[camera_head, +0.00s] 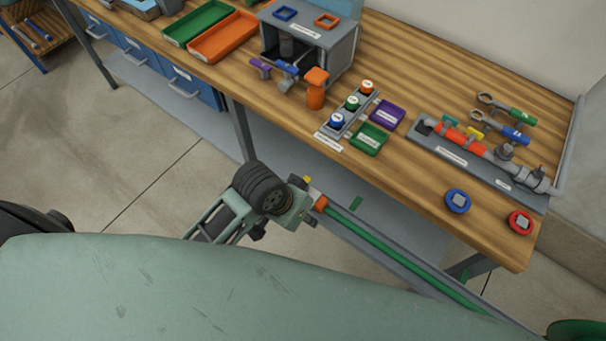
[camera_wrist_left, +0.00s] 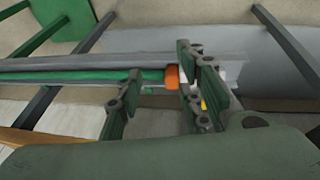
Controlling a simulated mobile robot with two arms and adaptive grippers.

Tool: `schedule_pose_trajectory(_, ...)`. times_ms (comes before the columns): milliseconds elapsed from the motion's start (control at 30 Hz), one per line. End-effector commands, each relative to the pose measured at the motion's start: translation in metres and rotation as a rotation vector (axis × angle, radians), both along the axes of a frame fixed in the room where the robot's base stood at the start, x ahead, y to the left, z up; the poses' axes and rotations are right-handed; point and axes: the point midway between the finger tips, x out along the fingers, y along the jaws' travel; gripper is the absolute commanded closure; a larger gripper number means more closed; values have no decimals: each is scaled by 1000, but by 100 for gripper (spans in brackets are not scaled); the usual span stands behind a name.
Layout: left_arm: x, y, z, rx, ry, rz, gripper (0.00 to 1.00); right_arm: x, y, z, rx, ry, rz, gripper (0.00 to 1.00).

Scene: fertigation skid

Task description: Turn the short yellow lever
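In the left wrist view, the fingers of my left gripper (camera_wrist_left: 165,100) stand apart, with the green pipe (camera_wrist_left: 90,77) and orange collar (camera_wrist_left: 172,77) behind the gap. A bit of the yellow lever (camera_wrist_left: 203,103) shows at the right fingers; contact cannot be told. My right gripper is not in view.
A wooden workbench (camera_head: 420,185) stands beyond the pipe, bearing trays, a grey box (camera_head: 335,55), coloured buttons and wrenches. A pipe fixture (camera_head: 475,148) on it has another yellow handle (camera_head: 475,134). A grey rail runs along the green pipe.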

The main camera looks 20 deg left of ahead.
Motion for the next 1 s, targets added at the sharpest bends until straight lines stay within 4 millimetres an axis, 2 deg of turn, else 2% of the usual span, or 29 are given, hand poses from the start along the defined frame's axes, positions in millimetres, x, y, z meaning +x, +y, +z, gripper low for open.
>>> schedule_pose_trajectory(33,1,-5,24,-6,-12,-22,66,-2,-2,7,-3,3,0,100)
schedule_pose_trajectory(100,2,-13,41,-8,-6,-57,66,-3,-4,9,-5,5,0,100)
schedule_pose_trajectory(300,16,-27,44,0,32,-110,66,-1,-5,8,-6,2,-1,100)
schedule_pose_trajectory(500,36,-30,42,41,81,-141,66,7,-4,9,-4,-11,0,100)
schedule_pose_trajectory(667,61,-18,43,110,138,-137,66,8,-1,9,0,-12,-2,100)
schedule_pose_trajectory(800,86,7,48,193,192,-94,66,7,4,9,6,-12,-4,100)
schedule_pose_trajectory(1000,104,30,54,251,234,-38,66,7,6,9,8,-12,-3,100)
